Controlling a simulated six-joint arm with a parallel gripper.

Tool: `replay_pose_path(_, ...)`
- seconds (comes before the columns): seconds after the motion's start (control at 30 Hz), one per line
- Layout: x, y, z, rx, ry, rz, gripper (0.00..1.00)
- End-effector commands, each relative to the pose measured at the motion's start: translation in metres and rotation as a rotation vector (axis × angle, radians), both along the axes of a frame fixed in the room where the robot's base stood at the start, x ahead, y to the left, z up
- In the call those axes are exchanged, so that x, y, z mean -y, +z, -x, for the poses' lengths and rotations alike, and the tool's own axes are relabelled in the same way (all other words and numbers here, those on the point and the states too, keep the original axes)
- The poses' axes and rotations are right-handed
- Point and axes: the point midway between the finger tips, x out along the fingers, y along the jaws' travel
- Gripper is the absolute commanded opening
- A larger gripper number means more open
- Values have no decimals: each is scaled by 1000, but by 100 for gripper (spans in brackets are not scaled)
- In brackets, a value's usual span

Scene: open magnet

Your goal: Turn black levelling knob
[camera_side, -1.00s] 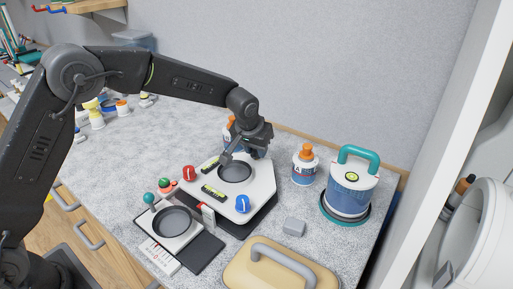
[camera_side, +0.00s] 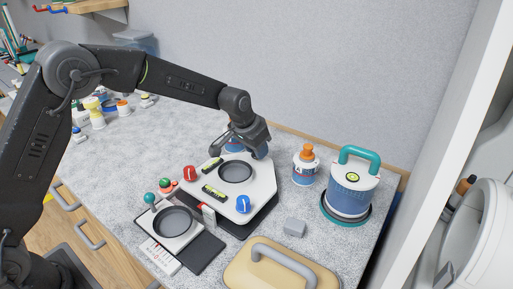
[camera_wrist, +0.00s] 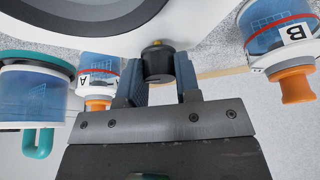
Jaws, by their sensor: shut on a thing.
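The white levelling platform (camera_side: 262,180) stands on the counter with a dark round recess, a red knob (camera_side: 190,173) at its left and a blue knob (camera_side: 243,204) at its front right. Two yellow-green bubble levels, a front one (camera_side: 214,193) and a back one (camera_side: 211,164), sit on it. The black knob (camera_wrist: 158,62) is at the platform's edge in the wrist view; I cannot make it out in the side view, where my gripper covers that corner. My gripper (camera_side: 243,147) is at the back corner, its two fingers shut on the black knob's sides.
Bottle A (camera_side: 304,166) and a teal-handled blue container (camera_side: 350,189) stand right of the platform. Bottle B (camera_wrist: 282,40) is close beside my gripper.

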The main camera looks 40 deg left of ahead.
Motion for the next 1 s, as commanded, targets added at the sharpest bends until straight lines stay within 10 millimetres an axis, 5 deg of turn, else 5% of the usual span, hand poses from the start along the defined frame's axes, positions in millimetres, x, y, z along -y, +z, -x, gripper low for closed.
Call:
replay_pose_path(0.13,0,1,-1,2,1,1,7)
replay_pose_path(0.17,0,1,-1,2,1,1,34)
replay_pose_path(0.4,0,0,0,1,1,0,56)
replay_pose_path(0.77,-1,9,3,1,1,0,56)
replay_pose_path(1.0,-4,53,20,5,1,0,56)
